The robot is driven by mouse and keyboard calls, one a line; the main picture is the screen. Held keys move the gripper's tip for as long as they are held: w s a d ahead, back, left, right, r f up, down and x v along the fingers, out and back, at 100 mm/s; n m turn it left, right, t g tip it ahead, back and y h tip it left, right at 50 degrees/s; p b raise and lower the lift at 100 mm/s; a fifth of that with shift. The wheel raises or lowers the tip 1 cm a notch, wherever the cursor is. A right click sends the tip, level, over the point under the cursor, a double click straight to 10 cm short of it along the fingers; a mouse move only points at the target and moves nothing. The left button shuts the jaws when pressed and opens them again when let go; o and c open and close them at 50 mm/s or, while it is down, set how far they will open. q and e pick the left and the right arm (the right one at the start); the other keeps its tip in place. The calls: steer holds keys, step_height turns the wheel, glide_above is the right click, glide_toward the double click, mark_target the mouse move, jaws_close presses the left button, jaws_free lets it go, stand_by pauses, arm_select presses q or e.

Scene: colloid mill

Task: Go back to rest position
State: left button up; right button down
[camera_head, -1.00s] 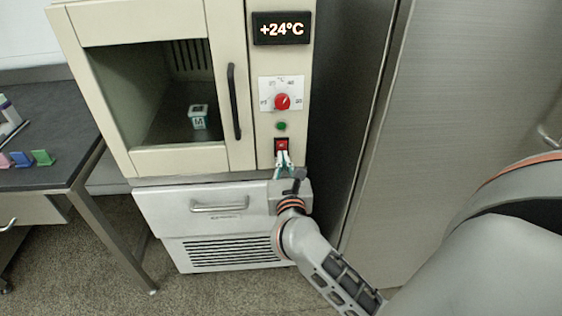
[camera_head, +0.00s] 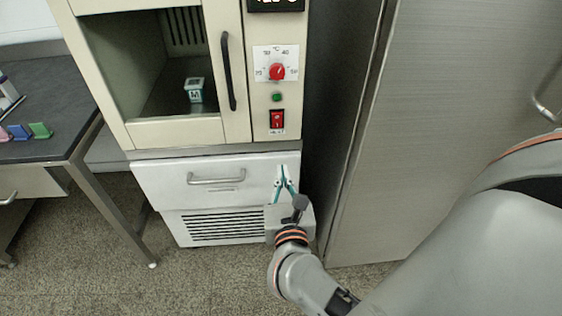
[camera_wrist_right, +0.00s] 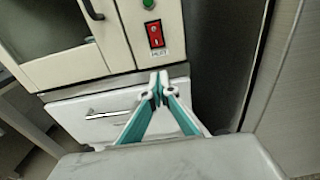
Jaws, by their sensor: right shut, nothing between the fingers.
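My right gripper (camera_head: 283,170) is shut and empty, with its white and teal fingers meeting at the tips. In the head view it is in front of the white lower drawer front, below the red power switch (camera_head: 277,119). In the right wrist view the closed fingertips (camera_wrist_right: 159,82) show in front of the cabinet, below and apart from the red switch (camera_wrist_right: 155,34). My left gripper is in neither view.
The beige heating cabinet (camera_head: 190,133) holds a small white box marked M (camera_head: 194,90). It has a red dial (camera_head: 277,72) and a green button. A dark-topped table (camera_head: 45,110) with coloured pieces is at left. A steel cabinet (camera_head: 430,120) stands at right.

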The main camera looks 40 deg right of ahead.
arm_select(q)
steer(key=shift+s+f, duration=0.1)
arm_select(e)
steer(key=shift+s+a, duration=0.1)
steer(key=shift+s, duration=0.15)
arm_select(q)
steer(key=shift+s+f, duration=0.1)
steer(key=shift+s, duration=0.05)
